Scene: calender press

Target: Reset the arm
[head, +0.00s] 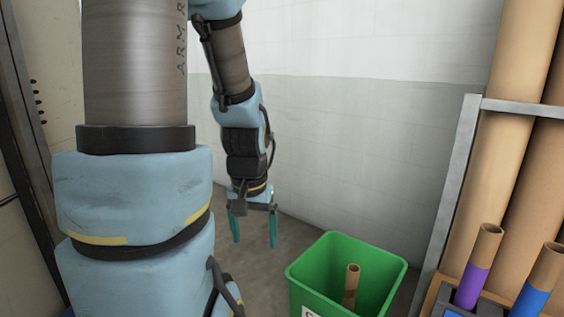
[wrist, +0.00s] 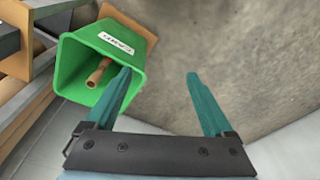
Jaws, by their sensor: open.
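My gripper (head: 254,228) hangs from my bent arm in the head view, its two teal fingers pointing down and spread apart. It also shows in the wrist view (wrist: 158,90), open, with nothing between the fingers. In the head view it is to the left of a green bin (head: 346,246) and apart from it. In the wrist view the green bin (wrist: 75,70) lies to the left, beyond the left finger. A brown cardboard tube (head: 351,284) stands inside the bin, and the same tube shows in the wrist view (wrist: 98,74).
At the right, a metal rack (head: 455,170) holds tall brown rolls (head: 512,100). Below stand a tube with a purple band (head: 472,285) and one with a blue band (head: 534,297). A pale wall (head: 350,130) stands behind. Grey floor (wrist: 230,50) under my gripper looks clear.

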